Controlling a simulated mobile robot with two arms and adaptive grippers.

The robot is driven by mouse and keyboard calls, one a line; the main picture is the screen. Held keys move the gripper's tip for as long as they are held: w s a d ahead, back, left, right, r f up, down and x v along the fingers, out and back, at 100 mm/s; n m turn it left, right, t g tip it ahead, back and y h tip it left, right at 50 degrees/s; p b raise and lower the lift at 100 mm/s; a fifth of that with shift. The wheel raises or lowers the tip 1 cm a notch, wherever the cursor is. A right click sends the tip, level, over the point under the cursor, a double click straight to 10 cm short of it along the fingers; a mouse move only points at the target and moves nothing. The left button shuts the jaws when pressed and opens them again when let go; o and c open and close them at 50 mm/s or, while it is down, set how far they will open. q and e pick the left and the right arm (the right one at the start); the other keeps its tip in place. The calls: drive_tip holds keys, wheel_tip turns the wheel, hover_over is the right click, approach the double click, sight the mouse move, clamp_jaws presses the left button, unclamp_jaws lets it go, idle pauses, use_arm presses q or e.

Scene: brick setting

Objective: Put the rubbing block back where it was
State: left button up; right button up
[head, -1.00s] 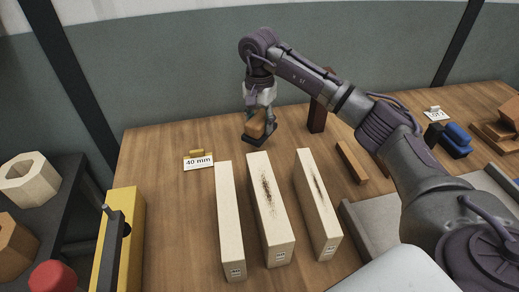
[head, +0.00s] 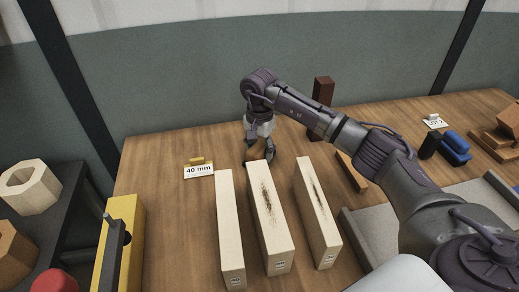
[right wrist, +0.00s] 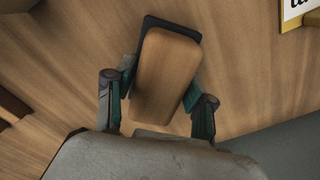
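The rubbing block (right wrist: 163,75), with a rounded wooden top and a dark base, lies on the wooden table in the right wrist view. My right gripper (right wrist: 158,105) has one finger on each side of it; the fingers look spread, with narrow gaps to the block. In the head view my right gripper (head: 259,155) is low over the table behind the pale beams, whose far ends hide most of the block. My left gripper is out of view.
Three pale beams, the middle (head: 267,215) and right (head: 317,210) ones dark-stained, stand in front of the gripper. A "40 mm" card (head: 199,171) is to the left. A dark upright block (head: 322,95) stands behind my arm. Blue items (head: 455,148) lie at right.

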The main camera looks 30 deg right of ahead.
sight(260, 146)
drive_tip(key=shift+o, duration=1)
wheel_tip(260, 146, up, 12)
drive_tip(key=shift+r+b, duration=0.2)
drive_tip(key=shift+b, duration=0.15)
drive_tip(key=shift+f, duration=0.1)
